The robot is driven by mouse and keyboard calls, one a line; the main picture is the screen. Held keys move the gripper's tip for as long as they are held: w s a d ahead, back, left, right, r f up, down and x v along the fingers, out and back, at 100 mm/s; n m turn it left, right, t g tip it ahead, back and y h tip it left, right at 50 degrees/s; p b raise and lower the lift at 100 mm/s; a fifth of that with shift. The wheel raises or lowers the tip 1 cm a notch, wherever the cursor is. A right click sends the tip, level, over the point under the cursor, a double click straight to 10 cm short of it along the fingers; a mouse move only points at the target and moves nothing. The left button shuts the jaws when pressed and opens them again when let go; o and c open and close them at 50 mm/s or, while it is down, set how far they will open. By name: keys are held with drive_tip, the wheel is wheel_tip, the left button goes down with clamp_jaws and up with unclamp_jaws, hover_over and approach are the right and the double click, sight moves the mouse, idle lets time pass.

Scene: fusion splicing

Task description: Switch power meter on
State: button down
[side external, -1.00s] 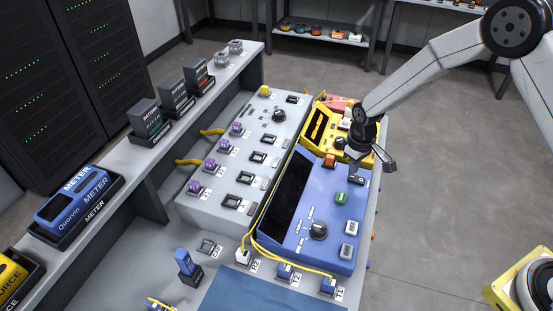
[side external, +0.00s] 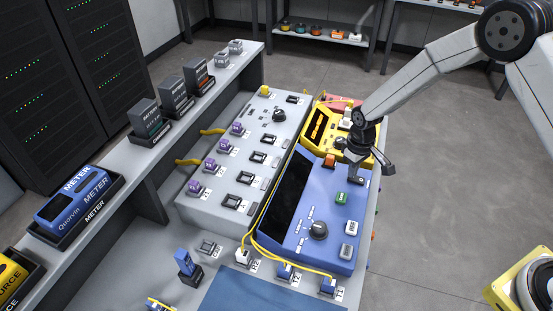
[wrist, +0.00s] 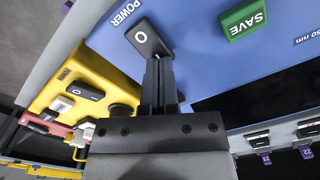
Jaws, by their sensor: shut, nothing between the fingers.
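The blue power meter (side external: 325,212) stands on the bench with a dark, blank screen (side external: 287,190). Its black rocker switch, marked O, lies beside the POWER label in the wrist view (wrist: 148,38). My gripper (wrist: 158,62) is shut and empty, its fingertips at the near edge of that switch. In the side view my gripper (side external: 354,176) points down at the meter's far right corner, where the fingers partly hide the switch (side external: 361,181). I cannot tell whether the fingertips touch the switch.
A green SAVE button (wrist: 243,19) sits beside the switch. A yellow device (side external: 318,124) with a lit orange display stands just behind the meter. Yellow cables (side external: 262,240) run along the meter's left and front sides. A grey switch panel (side external: 225,195) is to the left.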

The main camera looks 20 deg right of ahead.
sight(355, 179)
drive_tip(key=shift+f, duration=0.3)
idle(0.5)
drive_tip(key=shift+r, duration=3.5)
drive_tip(key=shift+r, duration=0.1)
drive_tip(key=s+d+r+m+t, duration=0.1)
drive_tip(key=s+r, duration=0.3)
drive_tip(key=s, duration=0.5)
drive_tip(key=s+d+r+m+t, duration=0.1)
drive_tip(key=s+r, duration=0.3)
drive_tip(key=s, duration=0.6)
drive_tip(key=shift+d+m+t, duration=0.3)
drive_tip(key=shift+d+m, duration=0.2)
drive_tip(key=shift+d, duration=0.3)
drive_tip(key=shift+w, duration=0.1)
